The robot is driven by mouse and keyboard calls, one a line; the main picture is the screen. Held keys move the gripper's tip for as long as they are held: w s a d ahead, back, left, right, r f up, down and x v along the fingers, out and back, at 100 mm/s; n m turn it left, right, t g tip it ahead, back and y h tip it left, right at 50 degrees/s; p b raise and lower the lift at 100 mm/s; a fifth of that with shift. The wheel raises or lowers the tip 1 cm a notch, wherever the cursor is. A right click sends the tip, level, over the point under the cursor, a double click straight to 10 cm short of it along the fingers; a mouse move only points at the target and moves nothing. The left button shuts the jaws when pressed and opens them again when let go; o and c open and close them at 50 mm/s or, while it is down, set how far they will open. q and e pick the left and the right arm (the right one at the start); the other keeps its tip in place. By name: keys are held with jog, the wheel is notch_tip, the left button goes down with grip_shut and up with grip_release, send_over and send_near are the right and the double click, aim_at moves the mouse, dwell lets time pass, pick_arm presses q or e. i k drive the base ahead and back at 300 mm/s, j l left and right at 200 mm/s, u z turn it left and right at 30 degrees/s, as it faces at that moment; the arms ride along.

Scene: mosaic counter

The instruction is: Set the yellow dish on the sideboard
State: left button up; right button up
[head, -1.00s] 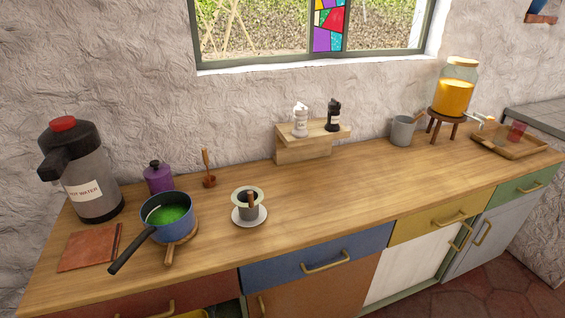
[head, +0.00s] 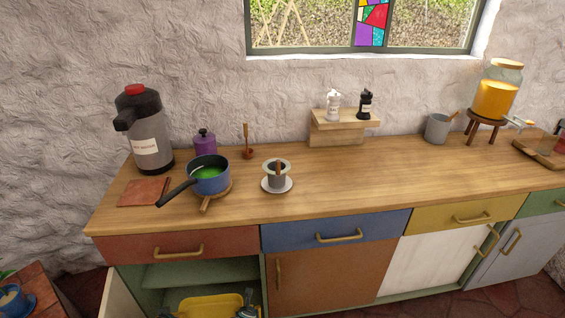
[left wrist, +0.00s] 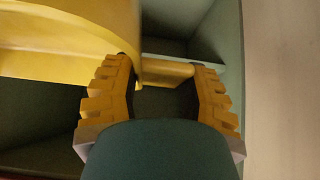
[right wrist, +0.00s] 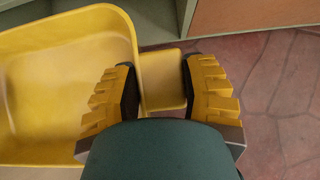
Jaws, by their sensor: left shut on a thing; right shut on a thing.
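The yellow dish (head: 212,304) is a deep rectangular dish with a handle at each end. In the head view it shows at the bottom edge, in front of the open green compartment under the red drawer. My left gripper (left wrist: 165,88) is shut on one handle, with green compartment walls around it in the left wrist view. My right gripper (right wrist: 160,85) is shut on the other handle, with red floor tiles beyond. The dish looks empty in the right wrist view (right wrist: 65,75). The fingers are hard to make out in the head view. Which surface is the sideboard is unclear.
The long wooden counter (head: 350,180) holds a blue pot (head: 208,180), an urn (head: 150,140) and a dripper (head: 277,174). Its front right of the dripper is clear. A low wooden surface (head: 42,282) with a blue cup (head: 14,302) stands lower left. An open door (head: 122,297) flanks the compartment.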

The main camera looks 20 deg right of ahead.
aim_at(434, 173)
jog(key=k, duration=0.5)
jog(key=l+z, duration=0.1)
jog(key=z, duration=4.15)
jog(key=i+j, duration=0.8)
